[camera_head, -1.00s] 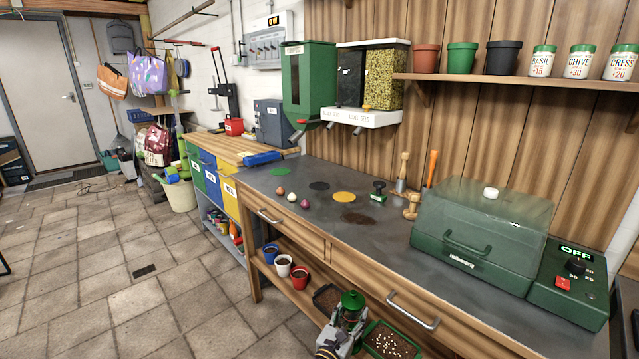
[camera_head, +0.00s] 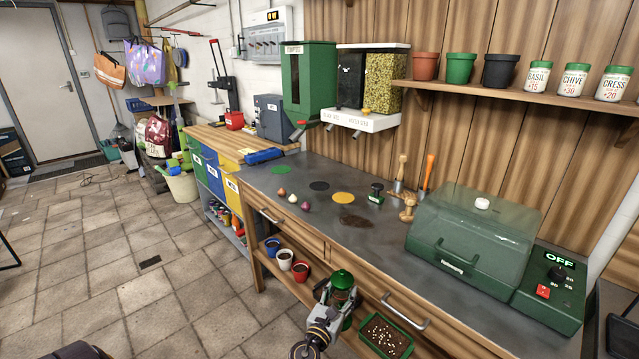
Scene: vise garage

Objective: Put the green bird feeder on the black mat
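The bird feeder (camera_head: 342,280) has a green domed top. My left gripper (camera_head: 338,296) is shut around it at the bottom centre, in front of the bench and its lower shelf. The fingers and wrist hide much of the feeder's lower part. The black mat (camera_head: 319,186) is a small dark disc lying flat on the grey bench top, further back and bare. The feeder is apart from it, nearer to me. My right gripper is not in view.
A green mat (camera_head: 281,169) and a yellow mat (camera_head: 344,198) flank the black one. Several bulbs (camera_head: 292,197) lie in front of it, with dark soil (camera_head: 355,222) and a stamp (camera_head: 376,192) to the right. A lidded propagator (camera_head: 470,235) fills the bench's right.

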